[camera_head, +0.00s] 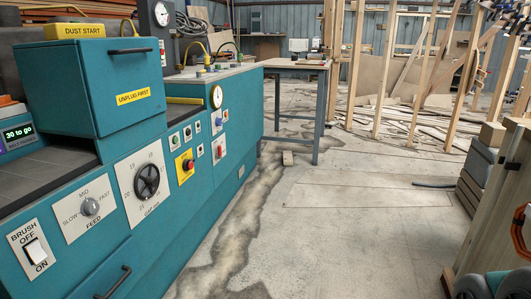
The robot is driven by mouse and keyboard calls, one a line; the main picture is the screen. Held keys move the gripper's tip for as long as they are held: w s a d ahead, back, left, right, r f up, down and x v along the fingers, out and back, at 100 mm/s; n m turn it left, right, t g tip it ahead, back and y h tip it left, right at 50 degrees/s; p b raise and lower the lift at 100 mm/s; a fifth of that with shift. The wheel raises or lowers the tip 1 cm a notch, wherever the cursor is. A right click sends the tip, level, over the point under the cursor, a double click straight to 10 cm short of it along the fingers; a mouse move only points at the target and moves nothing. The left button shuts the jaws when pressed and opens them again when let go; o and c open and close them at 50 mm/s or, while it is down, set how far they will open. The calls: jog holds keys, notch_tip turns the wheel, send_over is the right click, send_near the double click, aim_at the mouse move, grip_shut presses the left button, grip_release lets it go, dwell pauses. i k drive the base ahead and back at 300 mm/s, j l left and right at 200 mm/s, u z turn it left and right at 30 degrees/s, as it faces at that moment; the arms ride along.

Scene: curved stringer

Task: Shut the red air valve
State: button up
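A small red part (220,152) stands upright on a white plate near the far end of the teal machine (240,110). It looks like a lever or valve handle, but it is too small to tell its position. A blue part (218,121) sits above it, below a round gauge (216,97). A red button (188,165) is on a yellow plate nearer to me. I cannot tell for certain which red part is the air valve. My gripper is not in view.
The machine's front carries a black handwheel (147,181), a feed knob (90,206) and a brush switch (35,252). A table (296,64) stands beyond its far end. A wooden cabinet (498,205) stands right.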

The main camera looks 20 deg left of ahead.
aim_at(218, 156)
jog(key=i+j, duration=0.2)
jog(key=j, duration=0.15)
jog(key=i+j+z, duration=0.1)
jog(key=i+j, duration=0.25)
jog(key=j, duration=0.3)
jog(key=i+j+z, duration=0.15)
jog(key=j, duration=0.2)
jog(key=i+j, duration=0.25)
jog(key=j, duration=0.15)
jog(key=i+j+z, duration=0.1)
jog(key=j, duration=0.25)
jog(key=i+j, duration=0.2)
jog(key=j, duration=0.2)
jog(key=i+j+z, duration=0.1)
jog(key=j, duration=0.25)
jog(key=i, duration=0.05)
